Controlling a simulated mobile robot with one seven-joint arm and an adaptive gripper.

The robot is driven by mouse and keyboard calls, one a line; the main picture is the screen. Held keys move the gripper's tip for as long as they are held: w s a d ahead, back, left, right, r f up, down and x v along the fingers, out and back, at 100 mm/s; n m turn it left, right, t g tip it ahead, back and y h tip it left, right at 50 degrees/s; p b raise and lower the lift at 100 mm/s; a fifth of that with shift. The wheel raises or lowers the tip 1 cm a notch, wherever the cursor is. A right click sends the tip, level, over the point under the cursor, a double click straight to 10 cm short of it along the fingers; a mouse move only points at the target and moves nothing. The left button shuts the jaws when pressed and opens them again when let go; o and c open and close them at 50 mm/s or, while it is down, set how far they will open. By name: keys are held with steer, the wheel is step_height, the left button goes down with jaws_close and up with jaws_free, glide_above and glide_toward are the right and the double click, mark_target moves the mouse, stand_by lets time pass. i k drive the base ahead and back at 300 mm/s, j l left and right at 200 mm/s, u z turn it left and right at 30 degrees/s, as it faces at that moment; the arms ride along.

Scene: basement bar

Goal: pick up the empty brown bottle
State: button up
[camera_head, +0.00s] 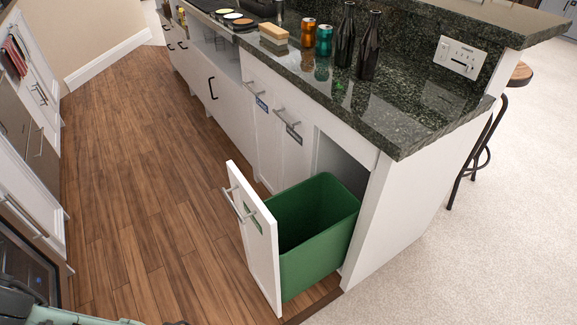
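Two dark bottles stand upright side by side on the granite counter. The left bottle (345,37) is a little farther back, and the right bottle (370,47) is nearer the counter's end. Both look very dark brown to black, and I cannot tell from here which is empty. Only a pale green and dark part of my own arm shows along the bottom left edge, well away from the bottles. My gripper's fingers cannot be made out in the picture.
An orange can (308,33) and a teal can (324,41) stand left of the bottles, beside a wood-topped block (274,34). The granite counter (410,125) is clear in front. A pulled-out drawer (255,240) with a green bin (320,245) juts over the wooden floor (140,200).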

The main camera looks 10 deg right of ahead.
mark_target(370, 44)
steer(key=i+l+u, duration=0.15)
steer(key=l+u, duration=0.2)
steer(key=l, duration=1.45)
steer(key=k+l+u, duration=0.1)
steer(key=l+u, duration=0.2)
steer(key=l, duration=1.45)
steer(key=i, duration=0.5)
